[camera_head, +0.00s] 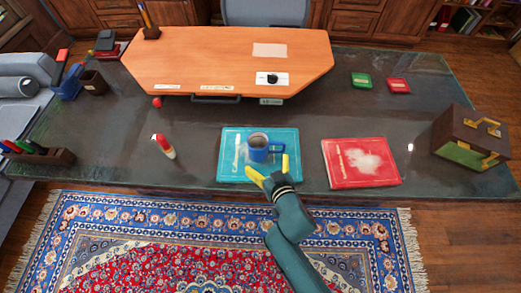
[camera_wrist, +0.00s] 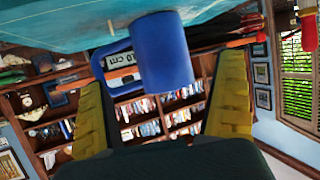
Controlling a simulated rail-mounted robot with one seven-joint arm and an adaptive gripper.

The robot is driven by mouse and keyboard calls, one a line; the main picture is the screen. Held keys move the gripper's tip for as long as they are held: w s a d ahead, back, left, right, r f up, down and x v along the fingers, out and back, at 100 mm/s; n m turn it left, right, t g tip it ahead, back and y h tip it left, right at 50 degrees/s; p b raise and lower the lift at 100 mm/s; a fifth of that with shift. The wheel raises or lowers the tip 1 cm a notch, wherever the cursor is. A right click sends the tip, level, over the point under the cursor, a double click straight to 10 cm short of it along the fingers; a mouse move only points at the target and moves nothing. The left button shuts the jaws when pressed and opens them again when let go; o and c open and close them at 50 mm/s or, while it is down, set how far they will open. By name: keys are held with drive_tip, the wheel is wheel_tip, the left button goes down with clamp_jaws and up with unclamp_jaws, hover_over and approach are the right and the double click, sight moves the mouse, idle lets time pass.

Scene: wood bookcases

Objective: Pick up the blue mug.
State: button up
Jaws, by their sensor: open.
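The blue mug (camera_head: 257,153) stands upright on a teal book (camera_head: 229,166) near the front edge of the dark glass-topped desk. Its inside looks dark, and a handle shows at its side. In the wrist view, which is upside down, the mug (camera_wrist: 165,55) hangs into the upper middle, with its handle on the left. My gripper (camera_head: 271,170) is open, its yellow fingers at the front side of the mug. In the wrist view the mug's image lies between the spread fingers, with gaps on both sides; I cannot tell how deep the fingers reach around it.
A red book (camera_head: 362,178) lies to the right, and a brown and green box (camera_head: 462,138) with gold fittings stands beyond it. A red-topped white item (camera_head: 163,146) stands to the left. A raised orange desktop (camera_head: 215,60) is behind. The glass between these is mostly clear.

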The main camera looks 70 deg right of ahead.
sight(255, 143)
drive_tip(key=b+x, duration=0.1)
drive_tip(key=x, duration=0.7)
drive_tip(key=shift+w+d+b, duration=0.2)
drive_tip(key=shift+d+b, duration=0.05)
drive_tip(key=shift+b, duration=0.15)
drive_tip(key=shift+a, duration=0.1)
drive_tip(key=shift+r, duration=0.2)
drive_tip(key=c, duration=1.2)
